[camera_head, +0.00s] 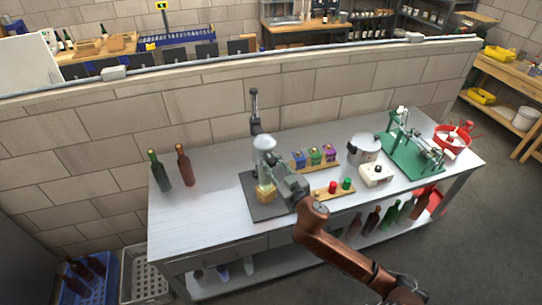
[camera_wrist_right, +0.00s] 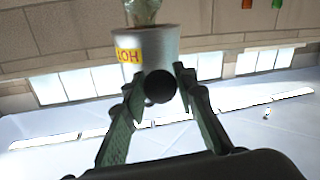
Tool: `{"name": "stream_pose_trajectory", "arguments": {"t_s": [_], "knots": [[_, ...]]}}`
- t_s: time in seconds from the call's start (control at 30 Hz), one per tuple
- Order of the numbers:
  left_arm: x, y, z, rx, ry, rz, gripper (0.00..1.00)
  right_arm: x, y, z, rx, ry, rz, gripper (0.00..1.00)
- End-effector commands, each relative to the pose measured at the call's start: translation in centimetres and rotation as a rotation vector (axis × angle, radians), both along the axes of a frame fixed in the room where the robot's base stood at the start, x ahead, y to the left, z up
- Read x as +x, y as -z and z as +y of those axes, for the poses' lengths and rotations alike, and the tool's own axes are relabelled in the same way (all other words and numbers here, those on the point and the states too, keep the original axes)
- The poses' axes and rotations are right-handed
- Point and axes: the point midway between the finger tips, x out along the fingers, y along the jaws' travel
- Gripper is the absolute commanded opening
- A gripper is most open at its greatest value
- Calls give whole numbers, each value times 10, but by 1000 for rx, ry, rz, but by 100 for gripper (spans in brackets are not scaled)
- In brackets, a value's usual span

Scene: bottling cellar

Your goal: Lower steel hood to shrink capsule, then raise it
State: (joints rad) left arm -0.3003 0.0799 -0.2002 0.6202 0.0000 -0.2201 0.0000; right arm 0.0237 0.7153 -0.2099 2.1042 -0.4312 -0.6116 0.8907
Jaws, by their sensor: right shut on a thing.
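The steel hood (camera_head: 265,143) is on a stand with a dark post (camera_head: 255,112) and dark base plate (camera_head: 282,211). In the right wrist view, the hood (camera_wrist_right: 180,45) carries a yellow label reading HOT, upside down. My right gripper (camera_wrist_right: 162,84) is shut on the hood's round black knob (camera_wrist_right: 160,88). In the head view, my right gripper (camera_head: 275,163) is in front of the hood. A pale glass bottle (camera_wrist_right: 143,12) meets the hood's open end. Under the hood, a yellowish block (camera_head: 265,196) sits on the base plate. The capsule cannot be seen. My left gripper is not in view.
Two dark bottles (camera_head: 186,166) stand at the bench's left. Small coloured boxes (camera_head: 314,157), red and green caps on a wooden strip (camera_head: 322,193), a steel pot (camera_head: 363,150), a white box (camera_head: 375,175) and a green machine (camera_head: 408,157) are to the right.

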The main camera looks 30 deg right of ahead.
Motion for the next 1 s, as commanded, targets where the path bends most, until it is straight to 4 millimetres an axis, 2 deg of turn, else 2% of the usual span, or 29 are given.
{"name": "stream_pose_trajectory", "arguments": {"t_s": [0.03, 0.37, 0.4, 0.67, 1.0], "knots": [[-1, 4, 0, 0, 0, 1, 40, 0, 9, 0, 4, 2, 5, 0], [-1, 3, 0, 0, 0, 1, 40, -1, 12, 0, 0, 2, 9, 0], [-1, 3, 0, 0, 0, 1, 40, -1, 13, 0, 0, 2, 9, 26], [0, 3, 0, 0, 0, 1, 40, 0, 10, 0, 0, 1, 4, 44], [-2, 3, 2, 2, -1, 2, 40, -4, 9, 0, 0, 1, 2, 44]]}}
